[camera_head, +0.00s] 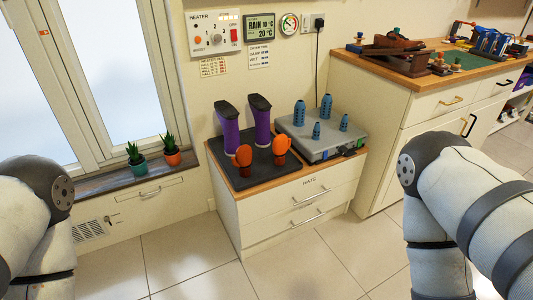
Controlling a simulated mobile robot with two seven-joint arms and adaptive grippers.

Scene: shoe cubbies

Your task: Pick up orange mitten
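Two orange mittens stand upright, side by side, on a black mat (232,178) on top of the low white cabinet. The left mitten (244,156) is close to the purple boots. The right mitten (281,146) stands nearer the grey drying unit. Both have a darker lower part. My arms enter at the left and right edges of the view, well away from the mittens. Neither of my grippers shows.
Two purple boots (262,130) stand behind the mittens. A grey unit (318,144) with several blue pegs is to their right. The low cabinet (292,203) has drawers. Potted plants (172,154) sit on the windowsill. A taller cabinet (385,140) is at right. The tiled floor in front is clear.

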